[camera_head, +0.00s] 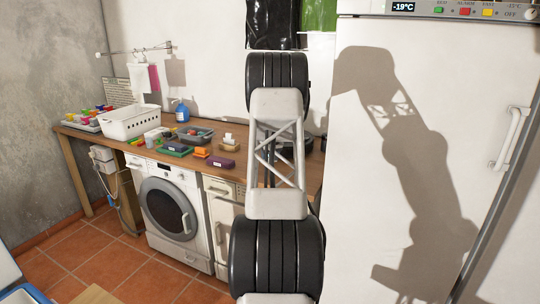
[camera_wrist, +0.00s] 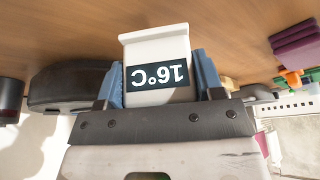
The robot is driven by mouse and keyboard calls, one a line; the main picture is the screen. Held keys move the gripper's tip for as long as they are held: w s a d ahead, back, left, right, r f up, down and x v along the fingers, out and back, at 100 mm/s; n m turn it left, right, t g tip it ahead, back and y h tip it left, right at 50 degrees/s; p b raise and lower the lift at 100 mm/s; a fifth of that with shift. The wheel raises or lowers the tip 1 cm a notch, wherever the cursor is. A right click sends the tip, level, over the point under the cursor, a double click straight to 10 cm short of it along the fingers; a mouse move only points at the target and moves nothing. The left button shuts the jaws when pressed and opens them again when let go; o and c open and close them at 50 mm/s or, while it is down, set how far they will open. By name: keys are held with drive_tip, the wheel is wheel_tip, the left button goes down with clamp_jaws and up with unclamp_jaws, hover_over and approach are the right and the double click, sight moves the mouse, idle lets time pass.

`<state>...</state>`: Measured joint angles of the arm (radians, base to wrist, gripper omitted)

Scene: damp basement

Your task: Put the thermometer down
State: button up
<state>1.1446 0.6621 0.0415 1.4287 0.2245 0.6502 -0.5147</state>
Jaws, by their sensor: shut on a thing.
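The thermometer (camera_wrist: 157,48) is a small white block with a dark display reading 16°C, upside down in the wrist view. My gripper (camera_wrist: 157,78) is shut on it, with a blue-grey finger on each side. The brown wooden worktop (camera_wrist: 50,30) fills the upper part of that view; I cannot tell whether the thermometer touches it. In the head view my arm hides the gripper and the thermometer, while the worktop (camera_head: 232,180) shows left of the arm.
A dark rounded thing (camera_wrist: 65,88) and a purple stack (camera_wrist: 297,46) flank the gripper in the wrist view. The head view shows a white basket (camera_head: 130,122), a blue bottle (camera_head: 182,112), small coloured things, a washing machine (camera_head: 172,208) below and a white freezer (camera_head: 430,130) at right.

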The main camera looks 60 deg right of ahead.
drive_tip(key=s+a, duration=0.2)
drive_tip(key=a, duration=0.2)
drive_tip(key=s+a, duration=0.2)
drive_tip(key=a, duration=0.2)
drive_tip(key=s+a+r, duration=0.1)
drive_tip(key=s+a, duration=0.1)
drive_tip(key=a, duration=0.1)
drive_tip(key=shift+a, duration=0.4)
drive_tip(key=shift+w+r, duration=0.1)
idle(0.7)
